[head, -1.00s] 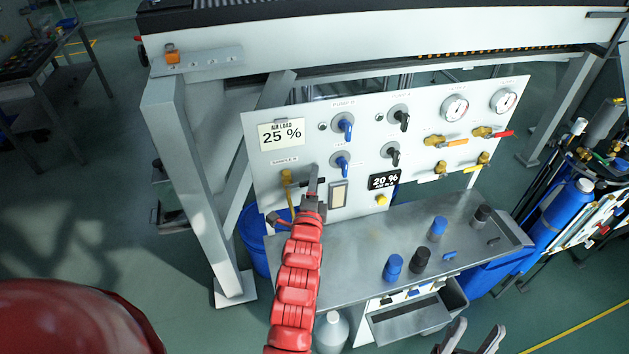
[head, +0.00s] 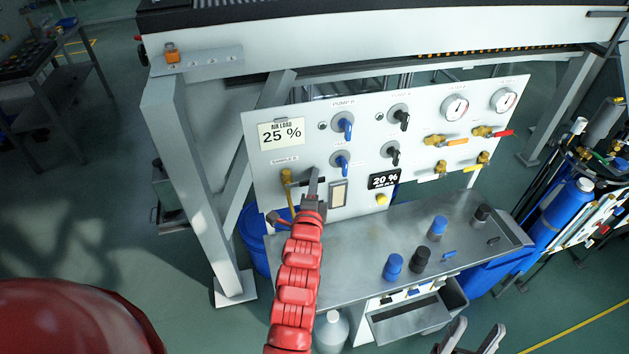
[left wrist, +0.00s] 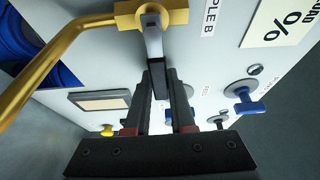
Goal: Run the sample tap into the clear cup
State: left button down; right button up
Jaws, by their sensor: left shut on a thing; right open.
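The brass sample tap (head: 287,178) sits on the white panel under the "SAMPLE B" label, with a bent brass spout pipe running down. It also shows large in the left wrist view (left wrist: 150,14). My left gripper (head: 315,178) is at the tap's lever. In the left wrist view its fingers (left wrist: 165,95) are shut on the dark end of the lever (left wrist: 158,80), which sticks out sideways to the right in the head view. My right gripper (head: 472,338) is open and empty at the bottom edge. I cannot make out a clear cup in either view.
A steel shelf (head: 350,265) below the panel bears blue (head: 393,267) and black (head: 420,260) capped pieces. A blue drum (head: 255,240) stands below the tap. Blue and black knobs, gauges and valves fill the panel's right. A pale jug (head: 331,330) stands low in front.

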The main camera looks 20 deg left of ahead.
dwell(0.7)
pick_arm(q)
jog(key=n+b, duration=0.1)
jog(key=b, duration=0.2)
jog(key=shift+n+t+b, duration=0.3)
jog(key=shift+b, duration=0.05)
jog(key=shift+r+n+b, duration=0.4)
jog(key=shift+r+b, duration=0.05)
jog(key=shift+r, duration=0.1)
jog(key=shift+a+r, duration=0.1)
jog(key=shift+r, duration=0.05)
jog(key=c, duration=0.8)
grip_release()
jog(key=shift+o, duration=0.2)
